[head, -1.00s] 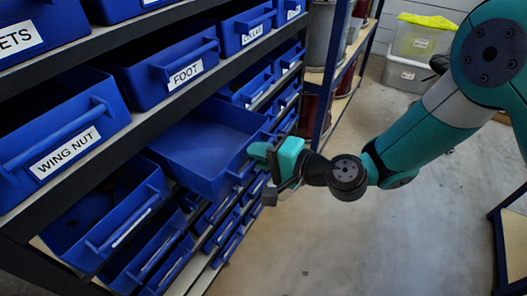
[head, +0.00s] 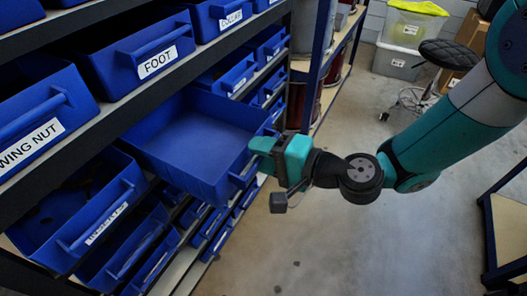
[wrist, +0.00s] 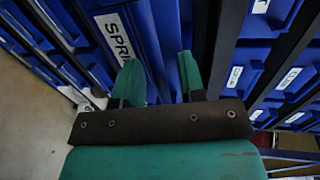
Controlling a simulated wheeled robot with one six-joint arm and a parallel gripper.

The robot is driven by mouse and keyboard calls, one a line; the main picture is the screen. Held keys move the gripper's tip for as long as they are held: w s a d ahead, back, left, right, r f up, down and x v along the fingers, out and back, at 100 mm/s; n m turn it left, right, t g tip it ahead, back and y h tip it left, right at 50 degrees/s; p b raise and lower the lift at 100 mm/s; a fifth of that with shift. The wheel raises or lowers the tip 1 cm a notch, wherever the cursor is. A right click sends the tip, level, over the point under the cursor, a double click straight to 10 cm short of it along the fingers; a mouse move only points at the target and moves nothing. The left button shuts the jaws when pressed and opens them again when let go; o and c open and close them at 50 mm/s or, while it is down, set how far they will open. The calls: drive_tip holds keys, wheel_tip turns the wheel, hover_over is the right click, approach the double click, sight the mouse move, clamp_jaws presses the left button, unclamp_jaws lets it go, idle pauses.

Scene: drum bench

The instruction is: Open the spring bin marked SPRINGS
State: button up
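The blue bin (head: 190,145) on the middle shelf is pulled far out, and its empty inside shows in the head view. In the wrist view its front carries a white label (wrist: 115,38) reading "SPRI", the rest hidden by my finger. My teal gripper (head: 268,158) is at the bin's front, at its outer right end in the head view. In the wrist view the gripper (wrist: 163,75) has one finger on each side of the blue handle bar, and it appears shut on it. The grip itself is partly hidden.
Bins marked FOOT (head: 140,55) and WING NUT (head: 35,125) sit on the shelf above. Another bin (head: 80,205) stands below at left. A black stool (head: 440,60) and stacked lidded boxes (head: 410,35) are at the back.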

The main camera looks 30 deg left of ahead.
idle(0.3)
drive_tip(key=d+r, duration=0.1)
drive_tip(key=d, duration=0.7)
drive_tip(key=d+r+b, duration=0.1)
drive_tip(key=d+r, duration=0.1)
drive_tip(key=d, duration=0.7)
drive_tip(key=shift+s+r, duration=0.25)
drive_tip(key=s+d+r+n+h, duration=0.4)
drive_tip(key=d+r+h, duration=0.1)
drive_tip(key=d+h, duration=0.15)
drive_tip(key=s+d+r+n+h, duration=0.4)
drive_tip(key=s+d+h, duration=0.1)
drive_tip(key=d, duration=0.3)
wheel_tip(320, 180, up, 18)
drive_tip(key=p, duration=1.7)
drive_tip(key=shift+w+d+f+m+g, duration=0.15)
drive_tip(key=shift+w+f+m+g, duration=0.1)
drive_tip(key=shift+m+g, duration=0.05)
